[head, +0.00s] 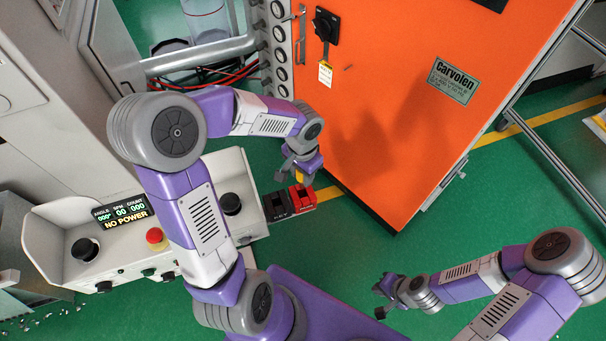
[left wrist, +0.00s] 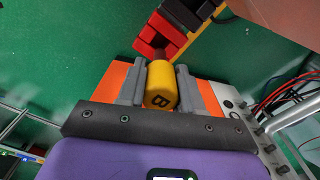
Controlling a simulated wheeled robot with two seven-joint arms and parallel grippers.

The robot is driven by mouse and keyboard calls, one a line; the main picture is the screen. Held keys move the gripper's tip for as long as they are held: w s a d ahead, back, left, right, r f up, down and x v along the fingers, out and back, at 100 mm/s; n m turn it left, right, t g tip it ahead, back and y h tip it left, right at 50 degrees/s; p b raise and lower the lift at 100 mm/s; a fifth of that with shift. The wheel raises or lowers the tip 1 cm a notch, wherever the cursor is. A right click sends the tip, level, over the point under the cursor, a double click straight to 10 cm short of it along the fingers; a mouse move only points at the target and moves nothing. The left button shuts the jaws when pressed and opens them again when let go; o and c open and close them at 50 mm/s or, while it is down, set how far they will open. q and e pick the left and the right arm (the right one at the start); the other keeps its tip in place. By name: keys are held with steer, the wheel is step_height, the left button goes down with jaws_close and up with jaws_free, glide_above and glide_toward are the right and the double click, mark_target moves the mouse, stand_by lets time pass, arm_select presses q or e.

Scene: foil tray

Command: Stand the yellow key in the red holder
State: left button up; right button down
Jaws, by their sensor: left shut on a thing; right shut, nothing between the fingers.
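My left gripper (head: 302,172) is shut on the yellow key (left wrist: 160,82), whose rounded yellow head bears a dark letter and sits between the two grey fingers in the left wrist view. In the head view the yellow key (head: 302,178) shows only partly below the gripper, just above the red holder (head: 304,198). The red holder also shows in the left wrist view (left wrist: 154,38), beyond the key. The key's far end is mostly hidden; I cannot tell whether it touches or enters the holder. My right gripper (head: 382,296) is shut and empty, over the floor at lower right.
A black holder (head: 277,206) stands beside the red one. The control console (head: 110,235) with knobs and a red button (head: 155,237) lies to the left. The large orange cabinet (head: 400,100) stands close behind. Green floor lies open around my right gripper.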

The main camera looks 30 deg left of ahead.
arm_select(q)
steer(key=shift+f+b, duration=2.8)
steer(key=shift+f, duration=0.65)
steer(key=o, duration=1.2)
steer(key=shift+c, duration=0.2)
steer(key=shift+r, duration=0.15)
step_height(320, 180, up, 7)
steer(key=p, duration=0.2)
steer(key=shift+r+p, duration=0.2)
steer(key=shift+p, duration=0.15)
